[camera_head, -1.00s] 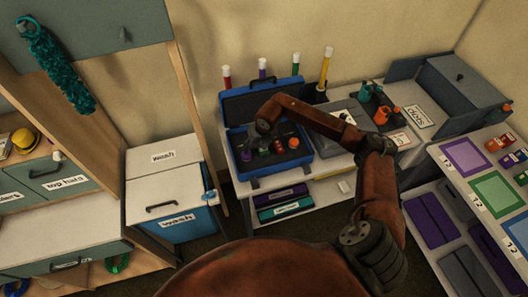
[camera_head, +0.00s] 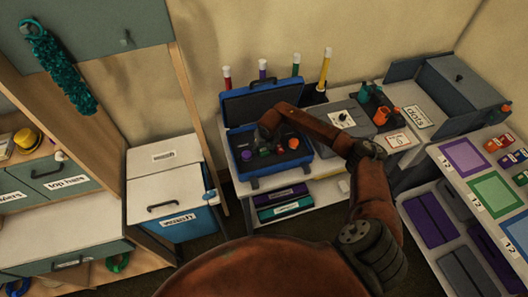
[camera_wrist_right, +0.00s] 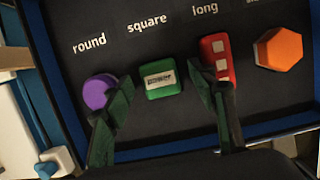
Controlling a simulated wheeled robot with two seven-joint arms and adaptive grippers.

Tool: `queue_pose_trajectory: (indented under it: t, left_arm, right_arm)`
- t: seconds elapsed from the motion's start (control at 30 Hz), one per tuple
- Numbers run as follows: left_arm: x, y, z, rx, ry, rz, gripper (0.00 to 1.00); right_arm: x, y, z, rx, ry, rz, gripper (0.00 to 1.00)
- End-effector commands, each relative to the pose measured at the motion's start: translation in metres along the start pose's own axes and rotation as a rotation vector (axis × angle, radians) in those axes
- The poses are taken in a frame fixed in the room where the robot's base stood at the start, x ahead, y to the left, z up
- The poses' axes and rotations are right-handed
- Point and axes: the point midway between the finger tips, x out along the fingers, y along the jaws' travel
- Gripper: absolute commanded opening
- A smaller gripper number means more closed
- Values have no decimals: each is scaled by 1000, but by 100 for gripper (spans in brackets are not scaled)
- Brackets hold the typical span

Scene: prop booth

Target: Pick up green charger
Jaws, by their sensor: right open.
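The green charger (camera_wrist_right: 162,79) is a small square block with a pale label on top, lying under the word "square" in the blue case (camera_head: 282,183). My right gripper (camera_wrist_right: 160,77) is open, one finger on each side of the charger, and the charger shows between the fingertips. I cannot tell whether the fingers touch it. In the head view my right gripper (camera_head: 264,138) reaches into the case and partly hides its contents. My left gripper is not in view.
A purple round piece (camera_wrist_right: 99,92) lies close left of the charger; a red long piece (camera_wrist_right: 217,57) lies close right, partly behind the right finger. An orange hexagonal piece (camera_wrist_right: 278,49) is further right. The case's raised lid (camera_head: 262,100) stands behind.

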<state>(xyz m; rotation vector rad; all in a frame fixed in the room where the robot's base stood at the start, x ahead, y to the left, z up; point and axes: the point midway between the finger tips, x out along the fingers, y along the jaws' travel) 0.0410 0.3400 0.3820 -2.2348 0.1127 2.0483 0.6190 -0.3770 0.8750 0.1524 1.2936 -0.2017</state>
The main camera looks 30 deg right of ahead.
Motion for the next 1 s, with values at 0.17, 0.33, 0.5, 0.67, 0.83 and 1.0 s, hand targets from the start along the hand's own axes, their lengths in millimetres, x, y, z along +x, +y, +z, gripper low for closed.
queue_pose_trajectory:
  t: [0.17,0.33,0.5,0.67,0.83,1.0]
  left_arm:
    - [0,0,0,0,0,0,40]
    - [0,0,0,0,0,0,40]
    - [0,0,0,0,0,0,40]
    - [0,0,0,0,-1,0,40]
    - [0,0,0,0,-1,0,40]
    - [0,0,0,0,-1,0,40]
  right_arm:
    - [0,0,0,0,0,0,45]
    - [0,0,0,0,0,0,33]
    - [0,0,0,0,0,0,21]
    - [-1,0,0,0,0,0,10]
    - [-1,0,0,1,-1,1,5]
    - [-2,0,1,0,-1,1,5]
